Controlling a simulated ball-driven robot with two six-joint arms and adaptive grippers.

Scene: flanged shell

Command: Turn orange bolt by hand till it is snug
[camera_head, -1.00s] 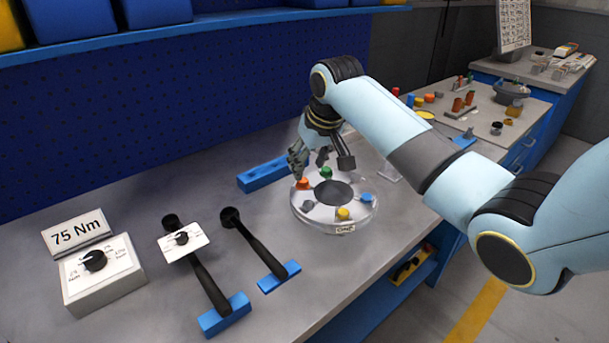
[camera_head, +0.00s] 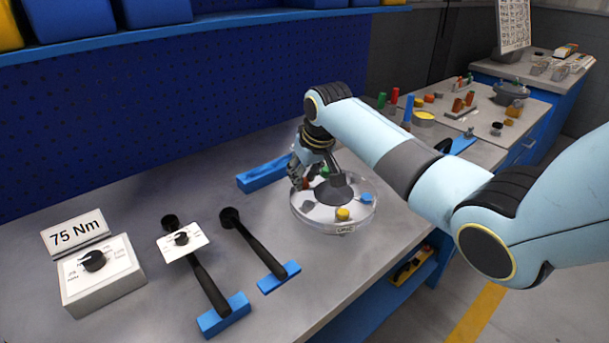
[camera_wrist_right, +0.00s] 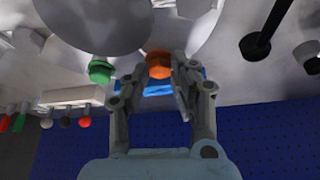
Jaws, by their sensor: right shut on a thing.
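The orange bolt (camera_wrist_right: 158,64) sits on the clear flanged shell (camera_head: 335,223) on the bench. In the head view it is mostly hidden by my right gripper (camera_head: 302,180). In the right wrist view the fingers of my right gripper (camera_wrist_right: 157,70) stand on both sides of the bolt head, shut on it. A green bolt (camera_head: 325,171) is just right of the gripper, and it also shows in the right wrist view (camera_wrist_right: 101,69). A yellow bolt (camera_head: 343,214) and a blue bolt (camera_head: 366,198) are on the shell's near and right sides. My left gripper is not in view.
Two black wrenches (camera_head: 255,245) rest on blue holders left of the shell. A dial box (camera_head: 100,275) and a "75 Nm" sign (camera_head: 75,233) stand at far left. A blue block (camera_head: 263,174) lies behind the shell.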

